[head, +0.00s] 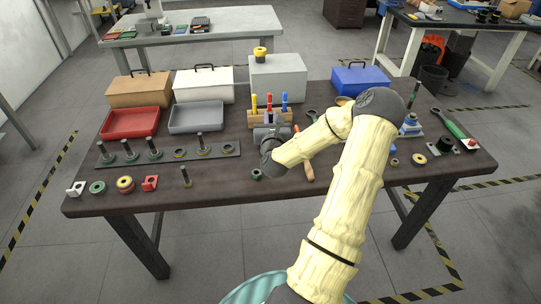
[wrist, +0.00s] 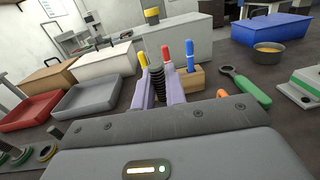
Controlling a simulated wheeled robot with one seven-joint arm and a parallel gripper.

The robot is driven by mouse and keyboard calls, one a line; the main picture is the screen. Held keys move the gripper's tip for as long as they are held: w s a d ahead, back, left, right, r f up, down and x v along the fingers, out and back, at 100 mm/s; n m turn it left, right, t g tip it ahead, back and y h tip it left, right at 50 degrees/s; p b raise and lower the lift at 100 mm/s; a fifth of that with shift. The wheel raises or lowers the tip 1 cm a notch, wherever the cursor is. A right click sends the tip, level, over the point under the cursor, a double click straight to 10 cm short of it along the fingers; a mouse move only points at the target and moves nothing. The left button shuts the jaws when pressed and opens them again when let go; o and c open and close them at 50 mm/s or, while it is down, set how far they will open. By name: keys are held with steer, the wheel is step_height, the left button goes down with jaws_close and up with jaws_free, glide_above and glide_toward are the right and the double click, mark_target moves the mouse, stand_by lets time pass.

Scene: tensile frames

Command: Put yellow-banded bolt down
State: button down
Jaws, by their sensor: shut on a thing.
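My gripper (wrist: 162,92) is shut on a dark threaded bolt (wrist: 156,82), which stands upright between the two pale fingers in the wrist view. No yellow band shows on the visible part of this bolt; its lower end is hidden. In the head view my gripper (head: 270,133) is in front of the wooden tool block, and the held bolt cannot be made out there. A dark flat rack (head: 225,150) lies left of my gripper, with several upright bolts and some rings on it. Another bolt (head: 186,178) stands alone on the table in front of this rack.
The wooden block (head: 291,113) holds yellow-, red- and blue-handled tools. A red tray (head: 130,123) and a grey tray (head: 196,117) are at the back left. A blue box (head: 360,80) and green-handled wrench (head: 455,128) are to the right. The table's front middle (head: 225,188) is clear.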

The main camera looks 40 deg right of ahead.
step_height(320, 180, down, 6)
steer(key=shift+w+r, duration=0.15)
steer(key=shift+a+f, duration=0.1)
steer(key=shift+f, duration=0.2)
steer(key=shift+d+f, duration=0.2)
steer(key=shift+f, duration=1.7)
steer(key=shift+s+a+r, duration=0.1)
steer(key=shift+s, duration=0.1)
